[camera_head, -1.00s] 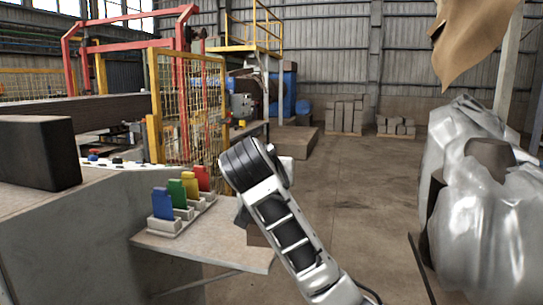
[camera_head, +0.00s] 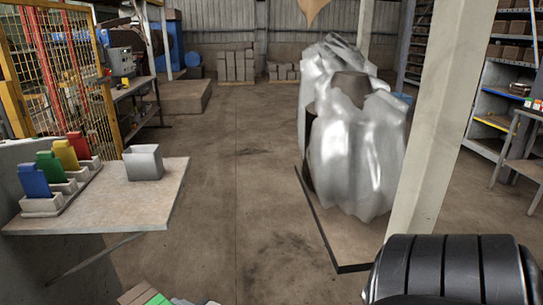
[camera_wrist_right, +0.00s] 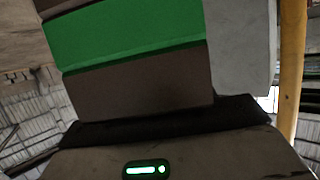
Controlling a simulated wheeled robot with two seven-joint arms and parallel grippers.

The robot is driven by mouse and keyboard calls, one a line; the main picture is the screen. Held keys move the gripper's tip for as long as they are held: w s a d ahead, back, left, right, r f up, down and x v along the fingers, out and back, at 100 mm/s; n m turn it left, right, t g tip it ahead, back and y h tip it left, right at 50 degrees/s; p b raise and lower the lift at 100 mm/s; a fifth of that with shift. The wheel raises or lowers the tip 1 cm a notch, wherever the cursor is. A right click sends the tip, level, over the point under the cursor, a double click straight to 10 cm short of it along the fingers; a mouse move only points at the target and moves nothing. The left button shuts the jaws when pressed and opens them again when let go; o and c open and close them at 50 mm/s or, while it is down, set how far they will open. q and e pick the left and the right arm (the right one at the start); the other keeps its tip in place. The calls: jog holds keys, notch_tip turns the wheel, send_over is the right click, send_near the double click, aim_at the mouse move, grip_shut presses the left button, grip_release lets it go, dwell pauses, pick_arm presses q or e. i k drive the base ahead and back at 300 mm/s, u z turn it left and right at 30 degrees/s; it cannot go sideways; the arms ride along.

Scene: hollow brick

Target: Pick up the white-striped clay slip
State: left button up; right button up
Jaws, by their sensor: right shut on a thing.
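My right gripper (camera_wrist_right: 165,150) is shut on a brown block with a broad green stripe (camera_wrist_right: 130,40), close in front of the wrist camera. Its fingertips are not clearly visible. A brown piece with a green stripe (camera_head: 148,298) also shows at the bottom edge of the head view, cut off by the frame. I see no white stripe on it. Blue (camera_head: 33,180), green (camera_head: 50,166), yellow (camera_head: 66,155) and red (camera_head: 79,146) slips stand in pale holders on the shelf. No white-striped slip can be made out. My left gripper is out of view.
A grey open box (camera_head: 144,164) stands on the shelf (camera_head: 125,205), right of the coloured slips. The floor (camera_head: 240,190) between shelf and stack is clear. Yellow fencing (camera_head: 60,75) is at left.

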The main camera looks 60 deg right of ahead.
aim_at(519, 90)
jog(key=k, duration=1.65)
jog(key=z, duration=2.65)
jog(key=i, duration=10.4)
